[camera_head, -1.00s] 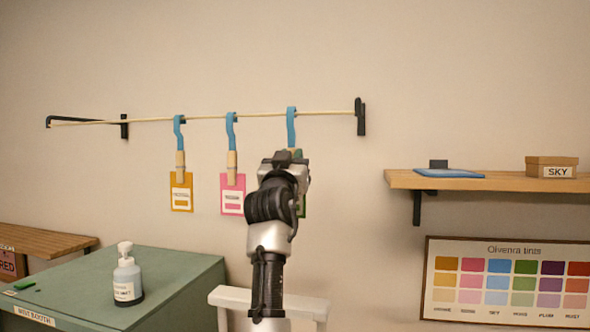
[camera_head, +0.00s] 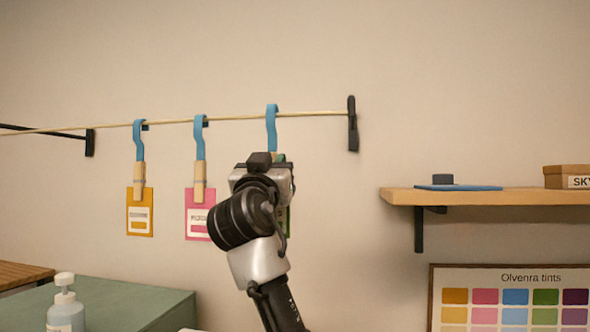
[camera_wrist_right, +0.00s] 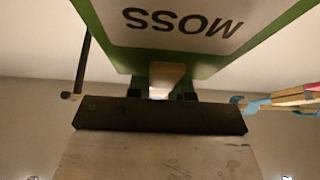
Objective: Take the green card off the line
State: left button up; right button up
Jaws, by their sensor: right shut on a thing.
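The green card (camera_head: 289,221) hangs at the right end of the line (camera_head: 235,118), mostly hidden behind my right arm. In the right wrist view the card (camera_wrist_right: 105,10) is close, with a white label reading MOSS upside down. A wooden peg (camera_wrist_right: 167,76) is at the card's edge. My right gripper (camera_head: 266,164) is at the peg, below the blue strap (camera_head: 271,128), and appears shut on the peg; the contact itself is partly hidden. A yellow card (camera_head: 133,222) and a pink card (camera_head: 192,226) hang from pegs to the left. My left gripper is not in view.
A wall shelf (camera_head: 480,196) at the right holds a blue flat item (camera_head: 459,187) and a SKY box (camera_head: 568,171). A tint chart (camera_head: 436,295) is below it. A green bench (camera_head: 130,303) with a pump bottle (camera_head: 66,310) is at lower left.

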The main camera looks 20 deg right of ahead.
jog(key=shift+s+a+r+p, duration=0.2)
jog(key=shift+r+p, duration=0.25)
jog(key=shift+r, duration=0.05)
jog(key=shift+r+p, duration=0.35)
jog(key=shift+r, duration=0.1)
jog(key=shift+s+f, duration=0.15)
pick_arm(q)
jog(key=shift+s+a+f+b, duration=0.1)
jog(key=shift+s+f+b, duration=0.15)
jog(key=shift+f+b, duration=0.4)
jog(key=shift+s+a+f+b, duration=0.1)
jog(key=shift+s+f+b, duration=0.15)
jog(key=shift+b, duration=0.7)
pick_arm(e)
jog(key=s+a, duration=0.4)
jog(key=s, duration=0.2)
jog(key=shift+s+a, duration=0.15)
jog(key=shift+a, duration=0.05)
